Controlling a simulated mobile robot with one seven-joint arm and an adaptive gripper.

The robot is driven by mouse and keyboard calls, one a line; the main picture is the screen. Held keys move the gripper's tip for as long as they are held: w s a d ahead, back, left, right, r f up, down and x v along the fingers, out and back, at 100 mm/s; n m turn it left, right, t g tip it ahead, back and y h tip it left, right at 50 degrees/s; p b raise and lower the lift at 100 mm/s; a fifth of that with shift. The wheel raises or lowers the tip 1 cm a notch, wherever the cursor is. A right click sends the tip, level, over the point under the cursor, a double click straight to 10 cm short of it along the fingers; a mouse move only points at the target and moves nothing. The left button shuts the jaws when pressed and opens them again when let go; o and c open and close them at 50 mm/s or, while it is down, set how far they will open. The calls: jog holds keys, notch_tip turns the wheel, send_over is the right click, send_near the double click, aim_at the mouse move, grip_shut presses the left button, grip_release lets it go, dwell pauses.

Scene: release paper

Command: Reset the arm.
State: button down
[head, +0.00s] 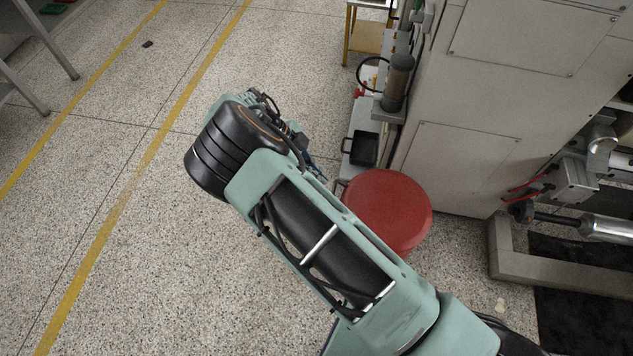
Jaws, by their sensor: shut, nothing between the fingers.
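My arm reaches up from the bottom right of the head view, with green links and a black ribbed joint near the middle. Beyond that joint only a small green part and some dark cables or fittings show. I cannot make out my gripper or its fingers; the arm's own links may hide them. Nothing held by the arm is visible.
A red round stool (392,208) stands right beside my arm in the picture, partly covered by it. A large pale machine (455,165) fills the right side, with a metal cylinder (606,228) low down. Speckled floor (110,220) with yellow lines lies open on the left.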

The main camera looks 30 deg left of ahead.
jog(key=s+a+r, duration=0.1)
jog(key=a+r, duration=0.3)
jog(key=a, duration=0.3)
jog(key=shift+s+r, duration=0.35)
jog(key=shift+r, duration=0.05)
